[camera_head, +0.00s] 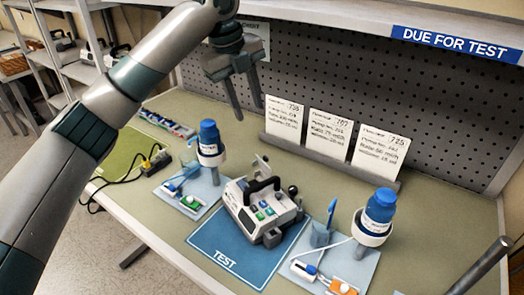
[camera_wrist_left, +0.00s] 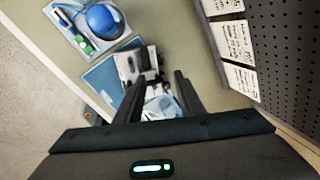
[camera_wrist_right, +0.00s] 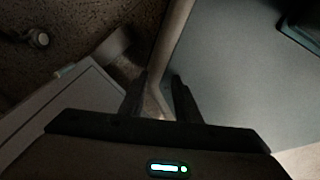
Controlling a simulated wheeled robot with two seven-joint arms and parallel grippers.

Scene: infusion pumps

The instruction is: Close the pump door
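The white and grey infusion pump (camera_head: 262,212) with a black handle stands on the blue TEST mat (camera_head: 222,254) on the bench. A grey flap sticks up at its back left, which looks like the raised door (camera_head: 262,168). My left gripper (camera_head: 246,113) is open and empty, high above and behind the pump. In the left wrist view the pump (camera_wrist_left: 135,68) shows beyond the fingers, partly hidden by them. My right gripper (camera_wrist_right: 160,95) is open and empty in the right wrist view, away from the pump; its fingers are not in the head view.
Blue-capped bottles stand left (camera_head: 209,140) and right (camera_head: 376,215) of the pump on pale trays. Three cards (camera_head: 330,132) lean in a holder behind, before a pegboard (camera_head: 340,70). A yellow item with a black cable (camera_head: 156,160) lies left. The bench right of the cards is clear.

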